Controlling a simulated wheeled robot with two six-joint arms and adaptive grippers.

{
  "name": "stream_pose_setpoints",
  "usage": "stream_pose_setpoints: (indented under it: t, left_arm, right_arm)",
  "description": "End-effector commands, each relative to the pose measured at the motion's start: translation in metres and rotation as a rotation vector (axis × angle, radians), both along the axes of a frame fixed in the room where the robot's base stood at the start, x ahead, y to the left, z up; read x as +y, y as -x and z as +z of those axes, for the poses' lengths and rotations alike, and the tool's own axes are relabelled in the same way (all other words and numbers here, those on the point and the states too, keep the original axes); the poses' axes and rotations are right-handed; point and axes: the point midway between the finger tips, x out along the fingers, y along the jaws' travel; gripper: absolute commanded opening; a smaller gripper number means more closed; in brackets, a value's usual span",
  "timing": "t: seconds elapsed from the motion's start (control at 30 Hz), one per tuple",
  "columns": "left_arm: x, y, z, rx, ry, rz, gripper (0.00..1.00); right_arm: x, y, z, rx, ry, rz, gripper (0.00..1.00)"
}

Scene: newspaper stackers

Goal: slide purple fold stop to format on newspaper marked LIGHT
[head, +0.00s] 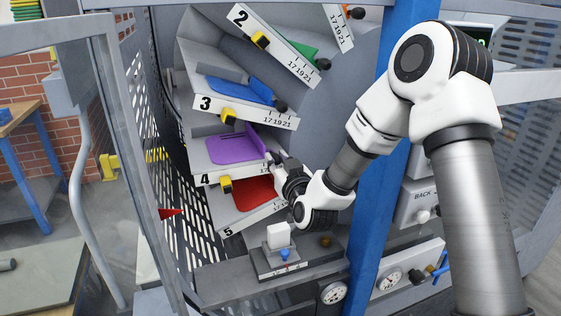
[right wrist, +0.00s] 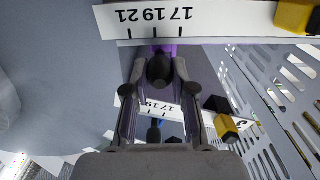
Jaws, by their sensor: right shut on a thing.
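The purple fold stop (head: 235,150) is a flat plate in the pocket above the rail labelled 4 in the head view. My right gripper (head: 274,162) is at the right end of this plate. In the right wrist view my right gripper (right wrist: 160,72) is shut on a dark round knob (right wrist: 159,68), with a purple strip (right wrist: 164,49) just behind it. A white scale (right wrist: 200,20) there reads 17, 19, 21 upside down; the purple strip is near the 19 mark. I cannot make out a LIGHT marking. My left gripper is not in view.
Other pockets hold a blue plate (head: 240,90), a green plate (head: 302,52) and a red plate (head: 254,192). Yellow clamps sit on their rails. A blue post (head: 374,200) stands right of the pockets. A grey ledge with a white block (head: 278,235) lies below.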

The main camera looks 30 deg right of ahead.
Motion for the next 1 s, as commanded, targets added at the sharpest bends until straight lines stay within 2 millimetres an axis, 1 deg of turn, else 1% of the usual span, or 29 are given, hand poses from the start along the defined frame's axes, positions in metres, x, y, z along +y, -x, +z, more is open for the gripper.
stream_pose_setpoints:
  t: [0.03,0.07,0.1,0.13,0.47,0.57,0.7,0.8,0.9,1.0]
  left_arm:
    - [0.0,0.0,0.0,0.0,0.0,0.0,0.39]
    - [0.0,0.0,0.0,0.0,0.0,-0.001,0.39]
    - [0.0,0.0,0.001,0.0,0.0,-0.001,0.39]
    - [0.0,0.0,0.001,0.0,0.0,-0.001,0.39]
    - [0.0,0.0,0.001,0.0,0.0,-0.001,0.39]
    - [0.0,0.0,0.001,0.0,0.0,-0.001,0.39]
    - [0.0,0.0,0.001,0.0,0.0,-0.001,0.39]
    - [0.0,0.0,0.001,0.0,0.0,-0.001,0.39]
    - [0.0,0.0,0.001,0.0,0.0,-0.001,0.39]
    - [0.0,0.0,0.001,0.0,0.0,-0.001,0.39]
  right_arm:
    - [0.0,0.0,0.0,0.0,0.002,0.001,0.0]
    - [0.0,0.0,0.001,-0.001,0.002,0.0,0.28]
    - [0.0,0.0,0.001,-0.001,0.002,0.0,0.42]
    - [0.0,0.0,0.001,-0.001,0.002,0.0,0.5]
    - [0.0,0.003,0.001,0.0,0.001,0.0,0.5]
    - [0.003,0.015,0.0,0.001,0.0,0.0,0.5]
    - [0.009,0.043,0.0,0.002,-0.001,0.0,0.5]
    - [0.013,0.061,-0.001,0.003,-0.002,0.0,0.5]
    - [0.015,0.07,0.0,0.001,0.0,0.0,0.5]
    - [0.016,0.073,0.0,-0.001,0.0,0.0,0.5]
